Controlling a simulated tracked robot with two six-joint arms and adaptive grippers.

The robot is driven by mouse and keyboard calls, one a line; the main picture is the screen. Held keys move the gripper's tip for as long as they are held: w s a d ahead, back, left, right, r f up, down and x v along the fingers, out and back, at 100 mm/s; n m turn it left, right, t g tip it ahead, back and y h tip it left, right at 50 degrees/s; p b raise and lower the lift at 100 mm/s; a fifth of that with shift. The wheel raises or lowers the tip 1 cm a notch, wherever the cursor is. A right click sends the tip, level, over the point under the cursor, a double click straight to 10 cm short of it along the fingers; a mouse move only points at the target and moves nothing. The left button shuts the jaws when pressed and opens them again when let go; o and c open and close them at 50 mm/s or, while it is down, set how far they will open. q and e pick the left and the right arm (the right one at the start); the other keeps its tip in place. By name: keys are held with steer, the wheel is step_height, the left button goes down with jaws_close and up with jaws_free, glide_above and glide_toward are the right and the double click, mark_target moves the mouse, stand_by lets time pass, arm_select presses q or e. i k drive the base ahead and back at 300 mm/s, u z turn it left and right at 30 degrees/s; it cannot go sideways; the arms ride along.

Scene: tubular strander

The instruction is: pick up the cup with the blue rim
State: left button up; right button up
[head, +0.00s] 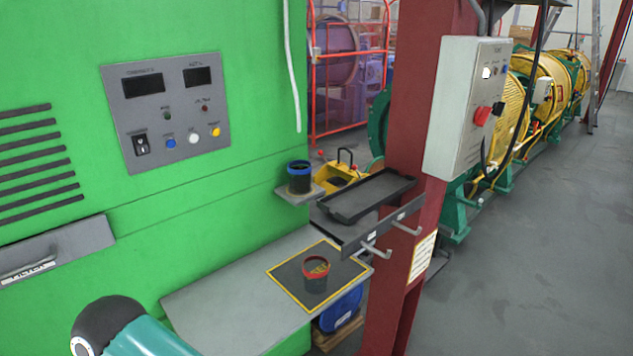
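The cup with the blue rim (299,177) is dark and stands upright on a small grey shelf (284,194) on the side of the green cabinet. A second dark cup with a red rim (316,274) stands lower down on a black mat with a yellow border (292,285). Part of one of my arms shows at the bottom left, well away from both cups. Neither of my grippers is in view.
The mat lies on a grey worktop (218,308) along the green cabinet (60,80). A black tray (368,196) with hooks below it sits right of the blue-rimmed cup, by a red column (412,110). A grey switch box (465,108) hangs on the column.

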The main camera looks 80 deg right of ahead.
mark_target(299, 171)
steer(key=z, duration=0.15)
steer(key=k, duration=2.65)
steer(key=z, duration=0.95)
steer(key=i, duration=1)
steer(key=u, duration=0.1)
